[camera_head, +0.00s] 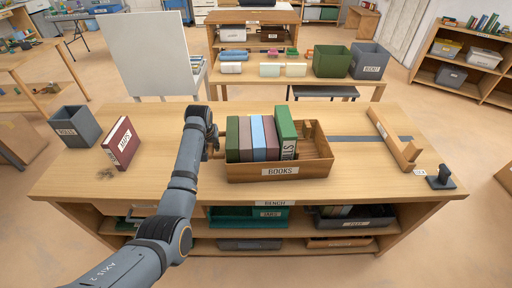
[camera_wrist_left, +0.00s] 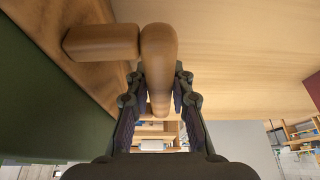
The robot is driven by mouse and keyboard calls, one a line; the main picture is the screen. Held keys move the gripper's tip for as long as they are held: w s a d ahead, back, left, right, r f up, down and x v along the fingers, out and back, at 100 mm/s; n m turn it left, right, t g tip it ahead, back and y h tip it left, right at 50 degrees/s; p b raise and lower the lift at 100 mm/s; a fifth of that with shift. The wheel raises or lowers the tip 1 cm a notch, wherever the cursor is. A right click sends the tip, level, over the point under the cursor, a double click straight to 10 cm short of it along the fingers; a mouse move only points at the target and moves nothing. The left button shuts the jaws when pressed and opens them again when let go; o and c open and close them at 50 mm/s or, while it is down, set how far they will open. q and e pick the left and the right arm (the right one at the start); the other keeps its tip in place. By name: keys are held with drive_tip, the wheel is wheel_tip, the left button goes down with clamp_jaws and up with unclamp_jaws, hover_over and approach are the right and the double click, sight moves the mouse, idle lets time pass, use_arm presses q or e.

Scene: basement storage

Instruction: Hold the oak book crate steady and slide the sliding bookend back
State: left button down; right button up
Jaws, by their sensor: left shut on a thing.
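The oak book crate (camera_head: 262,173), labelled BOOKS, stands on the workbench. Several upright books (camera_head: 258,139) fill its left part, the rightmost a tall green one. A small wooden upright (camera_head: 306,131), which looks like the sliding bookend, shows just right of that book; its lower part is partly hidden. The crate's right part looks empty. My left gripper (camera_head: 211,146) is at the crate's left end. In the left wrist view its fingers (camera_wrist_left: 157,100) are shut on a rounded wooden handle (camera_wrist_left: 158,45) beside the crate wall. My right gripper is not in view.
A maroon book (camera_head: 121,144) and a grey bin (camera_head: 75,127) stand on the bench's left. A long wooden piece (camera_head: 392,140) and a small dark stand (camera_head: 441,178) are at its right. Bare bench top (camera_head: 365,172) lies right of the crate.

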use_arm(q)
drive_tip(key=shift+w+r, duration=0.1)
drive_tip(key=shift+r, duration=0.15)
drive_tip(key=shift+f, duration=0.1)
drive_tip(key=shift+s+d+f, duration=0.15)
drive_tip(key=shift+s+f, duration=0.05)
drive_tip(key=shift+f, duration=0.25)
idle(0.6)
